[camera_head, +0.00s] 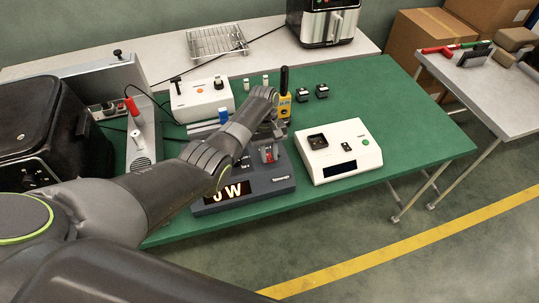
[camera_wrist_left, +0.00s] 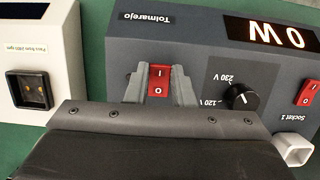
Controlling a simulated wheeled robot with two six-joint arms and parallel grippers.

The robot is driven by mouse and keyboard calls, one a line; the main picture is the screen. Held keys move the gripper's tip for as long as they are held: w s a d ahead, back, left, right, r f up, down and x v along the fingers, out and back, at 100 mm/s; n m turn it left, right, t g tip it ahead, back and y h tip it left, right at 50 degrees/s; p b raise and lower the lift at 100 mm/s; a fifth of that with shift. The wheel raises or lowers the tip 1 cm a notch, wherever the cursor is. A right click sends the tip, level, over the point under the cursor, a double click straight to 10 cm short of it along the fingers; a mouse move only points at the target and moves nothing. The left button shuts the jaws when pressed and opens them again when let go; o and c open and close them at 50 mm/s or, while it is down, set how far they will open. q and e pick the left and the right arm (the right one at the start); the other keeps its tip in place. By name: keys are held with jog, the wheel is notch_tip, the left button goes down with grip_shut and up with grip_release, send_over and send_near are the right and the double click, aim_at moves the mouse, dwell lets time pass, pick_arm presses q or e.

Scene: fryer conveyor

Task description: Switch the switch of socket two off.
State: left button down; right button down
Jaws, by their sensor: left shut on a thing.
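The dark grey socket box (camera_head: 245,190) stands on the green table, its display (camera_wrist_left: 270,35) reading "0 W". In the left wrist view a red rocker switch (camera_wrist_left: 158,82) marked I and O sits on its face. My left gripper (camera_wrist_left: 160,88) has a finger on each side of this switch and is shut on it. The socket label for this switch is hidden. Another red switch (camera_wrist_left: 309,93), by the label "Socket 1", is at the right edge. In the head view my left gripper (camera_head: 269,140) reaches down onto the box. My right gripper is out of view.
A white device (camera_head: 338,150) stands right of the box. A yellow tester (camera_head: 285,105) and a white box (camera_head: 202,98) stand behind. A black fryer (camera_head: 40,130) is at the left. The green table's right part is clear.

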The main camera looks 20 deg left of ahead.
pick_arm(q)
jog(key=c, duration=1.2)
grip_release()
jog(key=shift+c, duration=0.2)
jog(key=p+v, duration=0.1)
jog(key=v, duration=1.6)
jog(key=shift+r, duration=0.15)
jog(key=shift+w+a, duration=0.1)
jog(key=shift+w, duration=0.05)
